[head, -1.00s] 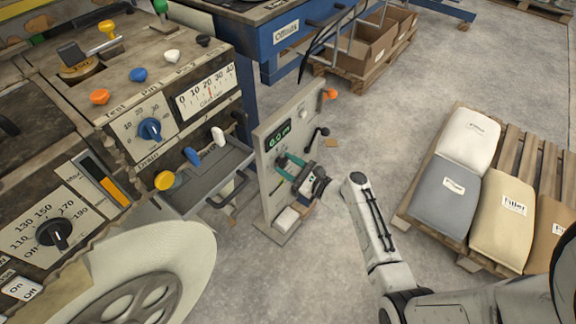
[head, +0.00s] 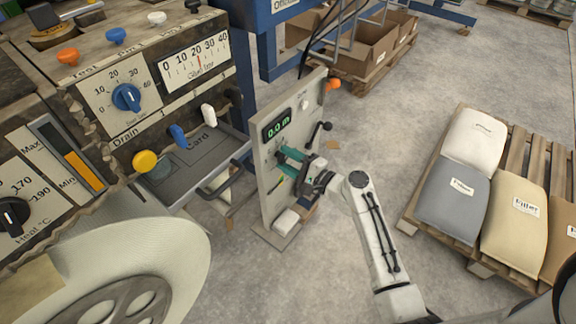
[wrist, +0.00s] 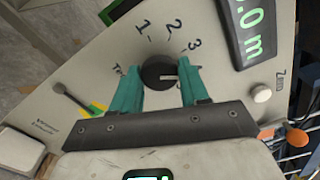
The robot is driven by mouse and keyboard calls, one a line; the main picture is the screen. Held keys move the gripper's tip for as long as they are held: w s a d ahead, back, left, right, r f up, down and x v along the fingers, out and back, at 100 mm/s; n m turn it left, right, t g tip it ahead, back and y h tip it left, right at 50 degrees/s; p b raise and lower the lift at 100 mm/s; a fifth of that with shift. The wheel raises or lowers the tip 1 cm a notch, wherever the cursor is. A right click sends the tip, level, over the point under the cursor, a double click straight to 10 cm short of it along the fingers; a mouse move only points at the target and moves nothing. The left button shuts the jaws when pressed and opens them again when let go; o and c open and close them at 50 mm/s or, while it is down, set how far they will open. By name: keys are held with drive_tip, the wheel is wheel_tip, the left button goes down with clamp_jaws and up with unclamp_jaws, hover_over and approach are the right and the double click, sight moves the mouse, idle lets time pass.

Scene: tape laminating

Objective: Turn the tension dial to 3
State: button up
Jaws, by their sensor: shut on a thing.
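The tension dial (wrist: 152,74) is a small round black knob on a pale upright panel (wrist: 226,96). Numbers 1, 2 and 3 are printed in an arc above it in the wrist view. A short white mark on the dial points right, toward the right finger and below the 3. My gripper (wrist: 161,77) has teal fingers on both sides of the dial and is shut on it. The right finger hides part of the scale. In the head view, my gripper (head: 291,158) is at the panel's face, and the dial cannot be made out.
A green display (head: 278,124) and a black crank (head: 318,134) sit on the panel. An orange knob (head: 333,84) is on its edge. A machine with a blue dial (head: 126,97) stands left. A pallet of sacks (head: 471,140) is at right, with bare floor between.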

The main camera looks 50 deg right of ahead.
drive_tip(key=n+b, duration=0.3)
drive_tip(key=n, duration=0.1)
drive_tip(key=shift+a+f, duration=0.1)
drive_tip(key=shift+f, duration=0.15)
drive_tip(key=shift+r+n+b, duration=0.1)
drive_tip(key=shift+n+b, duration=0.8)
drive_tip(key=shift+b, duration=0.05)
drive_tip(key=o, duration=1)
drive_tip(key=shift+r, duration=0.1)
drive_tip(key=shift+o, duration=0.2)
drive_tip(key=s, duration=1.1)
drive_tip(key=shift+d, duration=0.25)
drive_tip(key=shift+w, duration=0.1)
